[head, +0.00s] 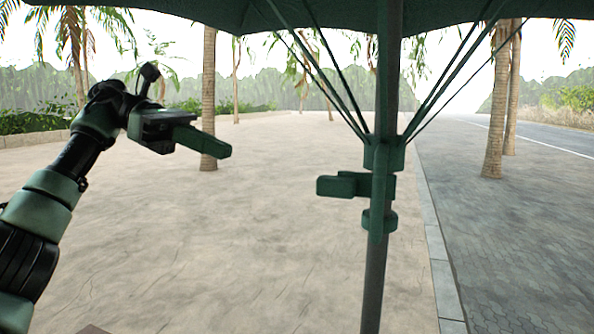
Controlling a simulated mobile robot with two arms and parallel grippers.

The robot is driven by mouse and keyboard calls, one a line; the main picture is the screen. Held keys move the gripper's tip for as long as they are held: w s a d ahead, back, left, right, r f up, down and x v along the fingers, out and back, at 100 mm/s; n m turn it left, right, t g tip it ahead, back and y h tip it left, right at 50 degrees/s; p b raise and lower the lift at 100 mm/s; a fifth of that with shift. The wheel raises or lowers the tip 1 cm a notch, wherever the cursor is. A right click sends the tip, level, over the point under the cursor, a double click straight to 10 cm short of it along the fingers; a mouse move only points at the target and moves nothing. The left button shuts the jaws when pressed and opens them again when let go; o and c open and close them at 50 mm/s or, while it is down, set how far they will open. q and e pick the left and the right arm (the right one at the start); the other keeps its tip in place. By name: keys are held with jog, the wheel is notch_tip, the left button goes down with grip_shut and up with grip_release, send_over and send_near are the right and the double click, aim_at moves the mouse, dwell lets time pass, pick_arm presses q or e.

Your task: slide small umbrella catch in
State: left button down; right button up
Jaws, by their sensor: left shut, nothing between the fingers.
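A dark green umbrella pole (374,290) stands upright right of centre, under the green canopy (300,12). A green runner hub (385,152) sits on the pole, with thin ribs spreading up from it. Just below it, a small green catch (343,186) sticks out to the left of the pole. A green collar (379,221) sits under the catch. My left gripper (228,152) is shut and empty, up and to the left of the catch, pointing right and apart from it. My right gripper is not in view.
Open sandy ground (230,250) surrounds the pole. Palm trunks (208,100) stand behind, one of them behind my left gripper. A kerb (440,270) and grey paving (520,240) lie to the right. The air between gripper and catch looks clear.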

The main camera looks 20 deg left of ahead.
pick_arm(q)
send_near(327, 178)
notch_tip(327, 178, down, 3)
jog(key=d, duration=0.1)
jog(key=d+p, duration=0.1)
jog(key=d, duration=0.2)
jog(key=shift+r, duration=0.25)
jog(key=shift+d+f+p, duration=0.1)
jog(key=shift+d+p, duration=0.2)
jog(key=shift+d, duration=0.15)
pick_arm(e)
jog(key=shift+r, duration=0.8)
pick_arm(q)
jog(key=d+b, duration=0.1)
jog(key=d, duration=0.2)
jog(key=shift+s+d, duration=0.1)
jog(key=shift+d, duration=0.15)
jog(key=shift+a, duration=0.1)
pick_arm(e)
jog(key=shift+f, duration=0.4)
